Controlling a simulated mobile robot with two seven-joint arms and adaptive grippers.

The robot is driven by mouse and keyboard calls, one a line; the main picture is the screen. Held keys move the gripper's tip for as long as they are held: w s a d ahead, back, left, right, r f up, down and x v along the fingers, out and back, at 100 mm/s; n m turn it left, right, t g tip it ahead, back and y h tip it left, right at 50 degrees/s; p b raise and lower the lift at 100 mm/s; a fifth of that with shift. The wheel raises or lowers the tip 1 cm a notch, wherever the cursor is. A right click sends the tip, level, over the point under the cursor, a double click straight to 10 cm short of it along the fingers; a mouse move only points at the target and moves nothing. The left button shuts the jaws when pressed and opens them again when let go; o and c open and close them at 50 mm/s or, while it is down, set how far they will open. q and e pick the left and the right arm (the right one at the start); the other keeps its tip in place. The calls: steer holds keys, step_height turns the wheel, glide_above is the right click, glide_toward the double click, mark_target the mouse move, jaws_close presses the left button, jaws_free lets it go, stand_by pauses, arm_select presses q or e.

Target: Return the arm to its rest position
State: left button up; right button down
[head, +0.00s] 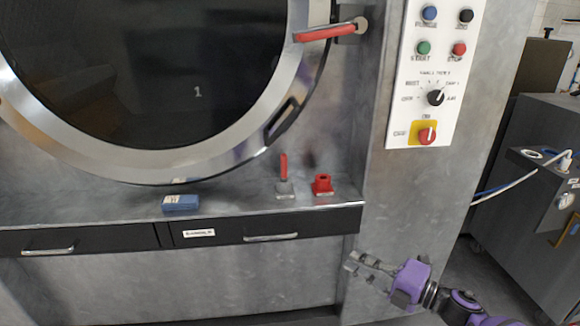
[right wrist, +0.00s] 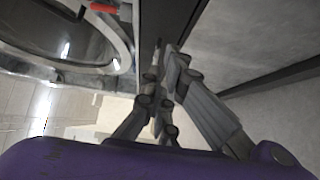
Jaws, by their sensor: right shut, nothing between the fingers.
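My right gripper (head: 362,266) is at the lower right of the head view, on a purple arm that comes in from the right. It is shut with nothing in it and stands in front of the grey metal panel, below the control panel. In the right wrist view its fingers (right wrist: 170,75) point up the picture, close together, with nothing between them. My left gripper is not in view.
The washer has a round door (head: 190,70) with a red handle (head: 325,32), and a control panel (head: 425,75). On the ledge are a blue block (head: 181,204), a red-handled lever (head: 284,180) and a red part (head: 322,185). Drawers (head: 245,236) are below. A grey cabinet (head: 530,190) stands right.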

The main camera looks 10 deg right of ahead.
steer(key=s+a+f+m+h, duration=0.2)
steer(key=s+f+m+h, duration=0.8)
steer(key=s+f+m, duration=0.7)
steer(key=s+a+f+m+g+h, duration=0.1)
steer(key=s+f+m+g, duration=0.15)
steer(key=s, duration=0.85)
steer(key=s+a+f+m+g+h, duration=0.1)
steer(key=s+f+m+g, duration=0.2)
steer(key=s, duration=0.7)
steer(key=s+f+m+g+h, duration=0.15)
steer(key=s+m, duration=0.25)
steer(key=s, duration=0.7)
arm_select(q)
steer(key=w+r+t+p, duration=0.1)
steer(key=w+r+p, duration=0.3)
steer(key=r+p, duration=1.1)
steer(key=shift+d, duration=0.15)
arm_select(e)
steer(key=w+r+t+y, duration=0.1)
steer(key=w+r, duration=0.5)
steer(key=r, duration=0.8)
steer(key=shift+w+a+r+t, duration=0.15)
steer(key=shift+a+r+t, duration=0.2)
steer(key=shift+t, duration=0.45)
